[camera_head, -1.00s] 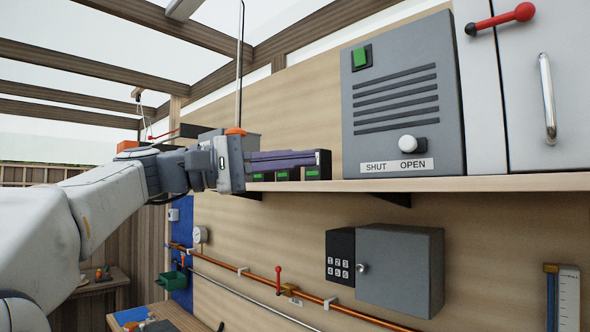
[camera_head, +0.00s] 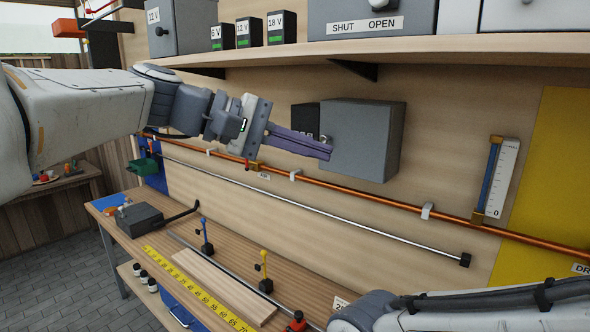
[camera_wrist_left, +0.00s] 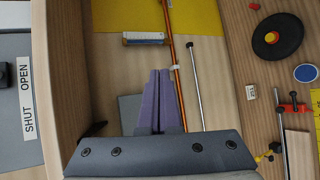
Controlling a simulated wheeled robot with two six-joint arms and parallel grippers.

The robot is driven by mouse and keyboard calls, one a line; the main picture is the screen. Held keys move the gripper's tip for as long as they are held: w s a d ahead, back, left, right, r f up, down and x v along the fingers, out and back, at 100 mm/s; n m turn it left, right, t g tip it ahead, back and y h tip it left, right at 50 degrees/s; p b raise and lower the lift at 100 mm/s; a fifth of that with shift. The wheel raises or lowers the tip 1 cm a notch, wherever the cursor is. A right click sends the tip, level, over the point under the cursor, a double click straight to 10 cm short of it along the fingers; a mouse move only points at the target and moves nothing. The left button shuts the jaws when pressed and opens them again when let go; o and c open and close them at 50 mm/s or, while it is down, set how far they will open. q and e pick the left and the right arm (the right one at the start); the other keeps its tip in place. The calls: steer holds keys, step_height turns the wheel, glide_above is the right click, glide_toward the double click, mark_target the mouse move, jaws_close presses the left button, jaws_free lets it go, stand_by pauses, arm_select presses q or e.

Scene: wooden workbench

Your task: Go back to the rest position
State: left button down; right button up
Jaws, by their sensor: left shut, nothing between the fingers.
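My left gripper (camera_head: 328,150) reaches in from the left in the head view, below the shelf. Its purple fingers are shut together with nothing between them. In that view the tips overlap the left side of the grey wall box and partly hide its keypad; I cannot tell the gap in depth. In the left wrist view the closed fingers (camera_wrist_left: 160,78) point up the picture, with nothing held. My right arm (camera_head: 470,308) shows at the lower right of the head view, but its gripper is out of view.
The shelf (camera_head: 440,52) runs above the left arm, carrying several battery blocks (camera_head: 281,28). The grey wall box (camera_head: 362,140), copper pipe (camera_head: 380,198) and gauge (camera_head: 500,178) are on the wall. The workbench (camera_head: 130,222) below holds a yellow ruler (camera_head: 190,282) and small levers.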

arm_select(q)
steer(key=s+d+f+m+g+y, duration=0.2)
steer(key=s+f+y, duration=0.3)
steer(key=f, duration=0.7)
steer(key=s+a+f+m+y, duration=0.3)
steer(key=s+a+f+m, duration=0.1)
steer(key=s+f, duration=0.4)
steer(key=s+a+f+m+g+y, duration=0.1)
steer(key=s+a+f+m+y, duration=0.3)
steer(key=s+f, duration=0.5)
step_height(320, 180, down, 5)
steer(key=shift+a+r+m+g, duration=0.25)
steer(key=shift+a+m, duration=0.4)
steer(key=shift+m, duration=0.55)
